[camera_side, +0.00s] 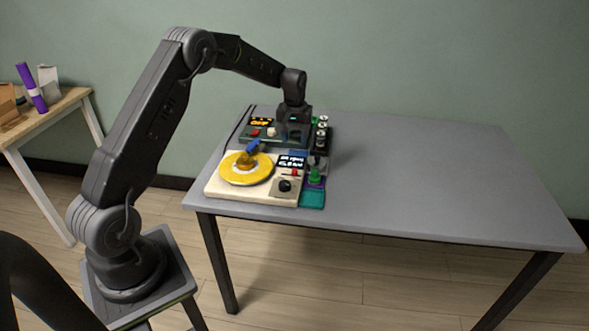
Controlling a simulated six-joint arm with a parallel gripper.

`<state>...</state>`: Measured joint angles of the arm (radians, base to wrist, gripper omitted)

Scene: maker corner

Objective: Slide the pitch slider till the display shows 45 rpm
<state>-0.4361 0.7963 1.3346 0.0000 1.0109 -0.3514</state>
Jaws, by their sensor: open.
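A cream turntable-like unit (222,191) sits at the left front of the grey table, with a round yellow platter (243,169) on it. To the right of the platter it has a small display (291,162), a red control (294,172) and a black knob (285,186). The display's digits are too small to read, and I cannot tell which control is the pitch slider. My gripper (294,120) points down above the dark panel behind the unit. It is open; its fingers are small and partly lost against the panel.
The dark panel (262,141) has an orange-lit display (261,122) and small knobs. Several small cylinders (322,130) stand to its right. A green object (315,177) and a teal piece (312,198) lie beside the unit. The right of the table (440,170) is clear.

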